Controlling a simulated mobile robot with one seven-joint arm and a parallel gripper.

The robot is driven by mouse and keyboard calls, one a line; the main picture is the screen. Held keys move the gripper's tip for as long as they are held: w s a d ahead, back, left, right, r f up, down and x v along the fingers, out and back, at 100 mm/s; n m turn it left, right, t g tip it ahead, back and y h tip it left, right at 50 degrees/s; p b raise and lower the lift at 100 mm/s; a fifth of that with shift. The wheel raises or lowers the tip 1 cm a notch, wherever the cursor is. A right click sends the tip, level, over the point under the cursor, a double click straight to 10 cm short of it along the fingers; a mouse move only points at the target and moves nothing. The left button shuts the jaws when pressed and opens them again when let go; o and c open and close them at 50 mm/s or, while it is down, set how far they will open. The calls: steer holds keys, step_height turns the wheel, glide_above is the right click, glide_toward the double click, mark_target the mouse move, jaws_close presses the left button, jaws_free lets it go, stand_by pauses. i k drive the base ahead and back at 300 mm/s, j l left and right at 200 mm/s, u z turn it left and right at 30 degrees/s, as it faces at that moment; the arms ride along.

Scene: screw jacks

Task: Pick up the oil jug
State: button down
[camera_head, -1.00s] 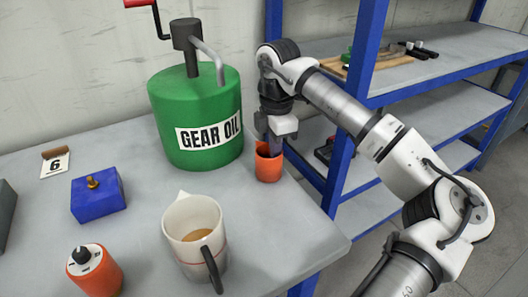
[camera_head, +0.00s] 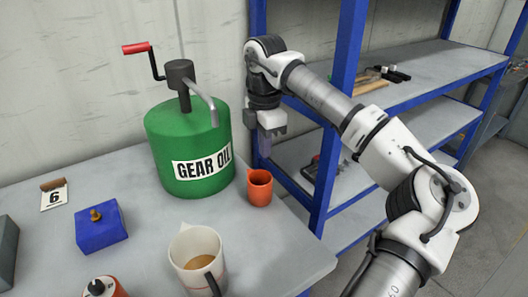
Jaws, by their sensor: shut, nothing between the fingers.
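The oil jug is a white measuring jug (camera_head: 186,252) with brown oil inside and a dark handle. It stands upright on the table at the front, its lower part cut off by the picture's bottom edge. My gripper (camera_head: 264,152) points down, shut and empty, behind and just above a small orange cup (camera_head: 260,190) near the table's right edge. It is well apart from the jug, up and to the right of it.
A green gear oil can (camera_head: 180,140) with a crank pump stands behind the jug. A blue block (camera_head: 101,228), an orange device (camera_head: 104,287) and a number 6 card (camera_head: 54,196) are at left. A blue-framed shelf (camera_head: 345,120) stands behind my arm.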

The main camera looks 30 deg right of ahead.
mark_target(196, 256)
steer(key=k, duration=1)
